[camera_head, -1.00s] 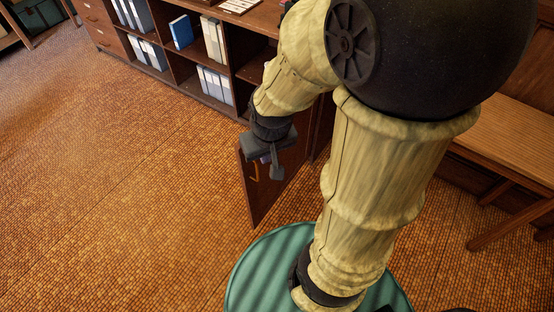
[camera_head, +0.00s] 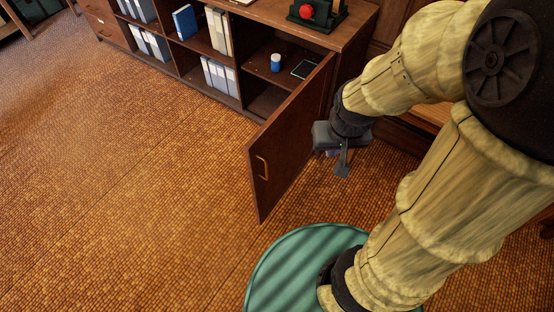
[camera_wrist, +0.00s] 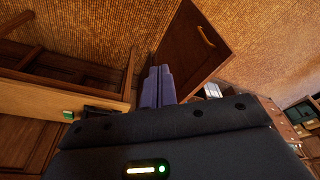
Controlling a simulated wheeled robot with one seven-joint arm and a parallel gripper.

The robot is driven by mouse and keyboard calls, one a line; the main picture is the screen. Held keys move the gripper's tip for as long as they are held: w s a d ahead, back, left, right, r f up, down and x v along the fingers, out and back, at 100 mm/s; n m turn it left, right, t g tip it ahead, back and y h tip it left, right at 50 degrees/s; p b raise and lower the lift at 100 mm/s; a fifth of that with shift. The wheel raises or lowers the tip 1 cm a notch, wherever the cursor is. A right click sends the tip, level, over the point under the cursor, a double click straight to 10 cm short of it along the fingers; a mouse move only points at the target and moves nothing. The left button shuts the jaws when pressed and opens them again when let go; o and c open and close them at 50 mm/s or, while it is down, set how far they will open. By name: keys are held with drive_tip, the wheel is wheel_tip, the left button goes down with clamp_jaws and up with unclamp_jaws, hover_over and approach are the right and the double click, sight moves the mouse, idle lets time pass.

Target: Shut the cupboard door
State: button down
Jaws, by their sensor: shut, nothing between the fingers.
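The cupboard door (camera_head: 285,140) stands wide open, hinged at the right end of the low wooden cabinet (camera_head: 352,32). Its outer face and a brass-coloured handle (camera_head: 262,168) near the free edge are visible. My gripper (camera_head: 342,172) is to the right of the door, on its outer side, with a visible gap in the head view. In the wrist view the shut, empty fingers (camera_wrist: 158,86) point towards the floor beside the door (camera_wrist: 190,48), and the handle (camera_wrist: 205,37) shows beyond them. Whether anything touches the door is not seen.
The open compartment holds a blue cup (camera_head: 276,62) and a dark tablet-like item (camera_head: 305,69). Binders (camera_head: 219,76) fill other shelves. A round teal surface (camera_head: 290,262) lies below the door. A wooden bench (camera_wrist: 60,98) stands close by in the wrist view. The floor at left is clear.

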drive_tip(key=shift+f, duration=0.15)
drive_tip(key=w+a+f+m+y+b, duration=0.25)
drive_tip(key=f+b, duration=0.35)
drive_tip(key=f, duration=0.3)
drive_tip(key=w+a+f+m+y+b, duration=0.1)
drive_tip(key=w+f+b, duration=0.2)
drive_tip(key=f+b, duration=0.55)
drive_tip(key=w+a+f+m+y+b, duration=0.1)
drive_tip(key=w+f+y+b, duration=0.2)
drive_tip(key=f, duration=0.8)
drive_tip(key=w+m+t+b, duration=0.1)
drive_tip(key=w+b, duration=0.1)
drive_tip(key=w+a+m+t+y+b, duration=0.1)
drive_tip(key=w+m+t+b, duration=0.1)
drive_tip(key=b, duration=0.1)
drive_tip(key=shift+w+f, duration=0.15)
drive_tip(key=shift+a+f, duration=0.1)
drive_tip(key=b, duration=0.4)
approach(262, 162)
drive_tip(key=shift+x, duration=3)
